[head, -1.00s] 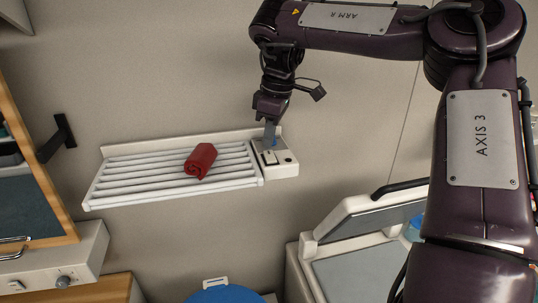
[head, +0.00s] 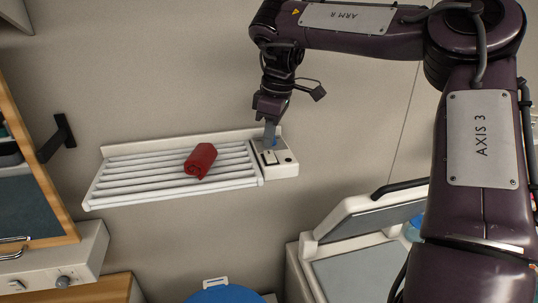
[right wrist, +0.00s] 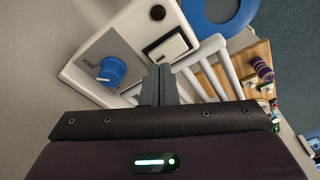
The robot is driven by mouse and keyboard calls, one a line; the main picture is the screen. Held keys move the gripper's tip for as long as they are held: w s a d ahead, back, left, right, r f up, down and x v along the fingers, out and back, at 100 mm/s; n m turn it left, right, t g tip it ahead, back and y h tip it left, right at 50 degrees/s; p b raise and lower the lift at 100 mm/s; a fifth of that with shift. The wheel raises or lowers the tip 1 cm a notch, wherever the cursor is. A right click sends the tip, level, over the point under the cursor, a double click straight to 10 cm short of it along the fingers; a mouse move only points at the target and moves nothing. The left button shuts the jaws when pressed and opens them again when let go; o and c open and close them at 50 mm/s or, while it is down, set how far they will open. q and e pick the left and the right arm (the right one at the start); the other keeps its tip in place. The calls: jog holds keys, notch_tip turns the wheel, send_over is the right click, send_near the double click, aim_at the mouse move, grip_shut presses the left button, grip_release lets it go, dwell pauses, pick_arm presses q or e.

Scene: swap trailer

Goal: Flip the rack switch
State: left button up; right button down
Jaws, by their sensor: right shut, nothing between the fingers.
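The rack switch (head: 270,157) is a white rocker in a dark frame, on the white control box (head: 287,170) at the right end of the slatted wall rack (head: 110,178). In the right wrist view the rocker (right wrist: 173,46) sits between a black round button (right wrist: 155,19) and a blue knob (right wrist: 112,71). My right gripper (head: 270,142) points down over the box, shut and empty. In the right wrist view its fingertips (right wrist: 159,68) are close to the rocker's near edge; I cannot tell whether they touch. My left gripper is not in view.
A black wall bracket (head: 58,138) and a wood-edged cabinet (head: 50,200) are at the left. A white open-lidded unit (head: 310,240) stands lower right. A blue round object (head: 225,294) is at the bottom.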

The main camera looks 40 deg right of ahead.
aim_at(269, 152)
jog(key=shift+f+b, duration=0.6)
jog(key=shift+f, duration=0.3)
notch_tip(269, 152, up, 3)
jog(key=p, duration=0.2)
jog(key=shift+p, duration=0.35)
notch_tip(269, 152, up, 2)
jog(key=shift+p, duration=0.4)
jog(key=shift+r, duration=1.1)
jog(key=shift+f, duration=0.1)
